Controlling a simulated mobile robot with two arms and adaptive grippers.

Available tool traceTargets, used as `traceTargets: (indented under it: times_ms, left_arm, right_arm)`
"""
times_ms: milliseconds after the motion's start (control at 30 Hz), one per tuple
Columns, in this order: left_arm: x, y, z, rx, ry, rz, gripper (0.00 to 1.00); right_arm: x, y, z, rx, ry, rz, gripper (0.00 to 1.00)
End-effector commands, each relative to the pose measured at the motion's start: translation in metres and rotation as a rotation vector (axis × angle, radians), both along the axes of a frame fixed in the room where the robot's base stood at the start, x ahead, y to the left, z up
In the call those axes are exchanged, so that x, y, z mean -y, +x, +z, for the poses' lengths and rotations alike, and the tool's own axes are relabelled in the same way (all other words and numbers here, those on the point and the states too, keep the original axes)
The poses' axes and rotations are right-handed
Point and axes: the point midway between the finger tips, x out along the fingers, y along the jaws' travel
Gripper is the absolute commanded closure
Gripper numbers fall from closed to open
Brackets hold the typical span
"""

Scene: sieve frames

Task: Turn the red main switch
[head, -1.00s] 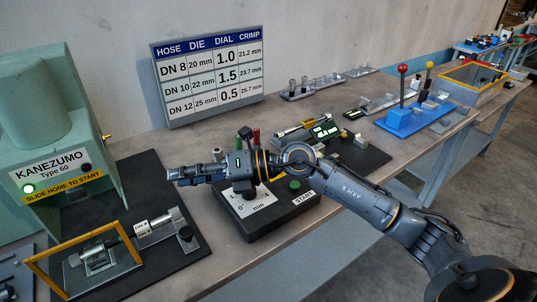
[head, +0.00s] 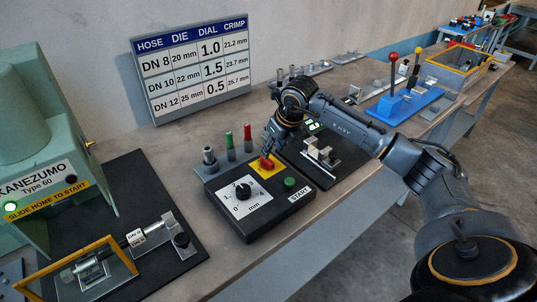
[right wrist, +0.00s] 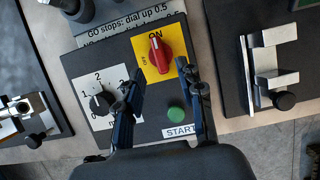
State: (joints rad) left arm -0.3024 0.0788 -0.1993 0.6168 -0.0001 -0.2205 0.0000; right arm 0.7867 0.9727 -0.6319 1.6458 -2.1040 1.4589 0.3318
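The red main switch (head: 266,163) sits on a yellow plate (head: 257,172) at the back right of a black control box (head: 245,222). In the right wrist view the red switch (right wrist: 161,55) lies lengthwise, its upper end by the ON label; OFF is to its left. My right gripper (head: 270,143) is above the switch in the head view, pointing down. In the right wrist view its two fingers (right wrist: 160,88) are spread with nothing between them, and the switch shows just beyond the tips. I cannot tell whether they touch it. My left gripper is out of view.
The box also carries a black dial (head: 243,191) and a green START button (head: 290,183). Grey, green and red posts (head: 230,141) stand behind it. A black mat with a metal fixture (head: 322,152) lies to the right, the green press (head: 45,150) to the left.

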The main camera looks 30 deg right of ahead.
Motion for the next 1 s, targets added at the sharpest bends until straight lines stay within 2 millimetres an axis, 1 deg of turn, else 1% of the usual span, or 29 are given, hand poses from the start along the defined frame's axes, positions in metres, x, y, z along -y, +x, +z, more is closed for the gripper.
traceTargets:
  times_ms: [33,100,200,300,500,733,767,800,867,900,933,1000]
  left_arm:
    - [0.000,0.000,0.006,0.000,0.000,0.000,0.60]
    - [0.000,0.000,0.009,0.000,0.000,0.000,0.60]
    - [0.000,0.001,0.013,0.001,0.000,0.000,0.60]
    - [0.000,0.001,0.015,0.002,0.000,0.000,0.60]
    - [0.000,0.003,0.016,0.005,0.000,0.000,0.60]
    - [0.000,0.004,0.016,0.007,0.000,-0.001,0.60]
    - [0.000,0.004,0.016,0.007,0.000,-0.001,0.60]
    - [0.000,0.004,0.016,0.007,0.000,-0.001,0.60]
    - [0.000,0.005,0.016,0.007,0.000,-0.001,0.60]
    - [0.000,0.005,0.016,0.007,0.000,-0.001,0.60]
    - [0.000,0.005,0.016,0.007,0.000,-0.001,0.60]
    - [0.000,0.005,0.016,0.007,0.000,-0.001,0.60]
  right_arm:
    - [-0.001,0.003,-0.009,-0.005,0.002,-0.001,0.62]
    - [-0.002,0.009,-0.021,-0.003,0.002,-0.001,0.62]
    - [-0.002,0.015,-0.036,-0.003,0.002,0.000,0.62]
    - [-0.003,0.020,-0.047,-0.001,0.003,0.000,0.62]
    - [-0.002,0.023,-0.056,0.001,0.001,0.001,0.62]
    - [-0.003,0.023,-0.057,0.001,0.001,0.001,0.62]
    - [-0.002,0.023,-0.057,0.001,0.001,0.001,0.68]
    - [-0.002,0.023,-0.057,0.001,0.001,0.001,0.77]
    - [-0.002,0.023,-0.057,0.001,0.002,0.002,0.89]
    - [-0.002,0.023,-0.057,0.001,0.002,0.002,0.97]
    - [-0.002,0.023,-0.057,0.001,0.002,0.002,1.00]
    - [-0.002,0.023,-0.057,0.001,0.002,0.002,1.00]
